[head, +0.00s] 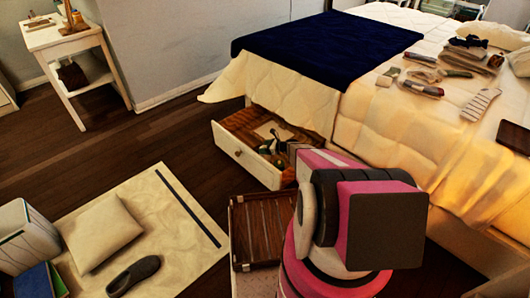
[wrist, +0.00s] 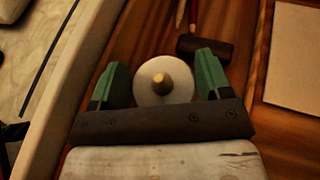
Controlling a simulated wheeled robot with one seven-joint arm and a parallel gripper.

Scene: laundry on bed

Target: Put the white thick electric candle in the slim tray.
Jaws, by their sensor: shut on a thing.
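The white thick candle (wrist: 146,94) shows from above in the wrist view, round and pale with a small yellowish tip at its middle. My gripper (wrist: 162,82) has its green fingers on either side of it and is shut on it. In the head view my gripper (head: 274,153) is low inside the open drawer (head: 236,157), and the candle cannot be made out there. Whether the candle touches the drawer floor is unclear. A long, narrow dark strip (head: 188,207) lies on the pale rug; I cannot tell whether it is the slim tray.
The drawer also holds a dark cylinder (wrist: 205,48), thin sticks and a pale flat sheet (wrist: 297,55). The drawer wall (wrist: 88,52) is close to the left. A cushion (head: 101,232) and a dark shoe (head: 133,276) lie on the rug. A slatted wooden box (head: 254,232) stands before the drawer.

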